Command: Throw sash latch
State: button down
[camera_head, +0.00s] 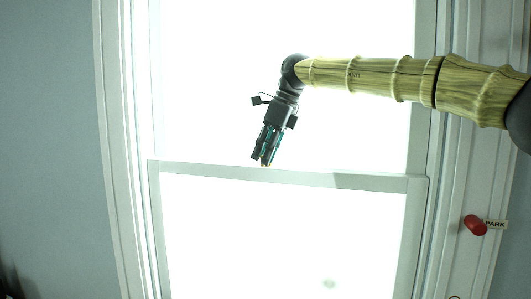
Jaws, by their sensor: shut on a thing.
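A white sash window fills the middle of the head view, with its horizontal meeting rail (230,172) crossing below centre. My gripper (265,163) points down at the top of this rail, left of its middle.
A red knob (475,225) with a tag reading PARK (496,224) is on the white frame at the right. The window panes are bright and washed out. A blue-grey wall (45,130) is at the left. My arm reaches in from the right.

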jog(key=w+a+m+t+h, duration=0.1)
jog(key=m, duration=0.3)
jog(key=a+m+t+h+b, duration=0.1)
jog(key=m, duration=0.3)
jog(key=w+a+m+h+b, duration=0.1)
jog(key=m, duration=0.2)
jog(key=shift+w+a+m+t, duration=0.1)
jog(key=shift+w+m+t, duration=0.25)
jog(key=shift+m+t, duration=0.05)
jog(key=m, duration=0.1)
jog(key=w+m+h, duration=0.1)
jog(key=m, duration=0.1)
jog(key=shift+w+a+h, duration=0.1)
jog(key=shift+w+h, duration=0.05)
jog(key=shift+h, duration=0.15)
jog(key=shift+w+m+h, duration=0.25)
jog(key=shift+m, duration=0.55)
jog(key=shift+w+m+h, duration=0.25)
jog(key=shift+m, duration=0.55)
jog(key=c, duration=1.2)
grip_release()
jog(key=shift+c, duration=0.2)
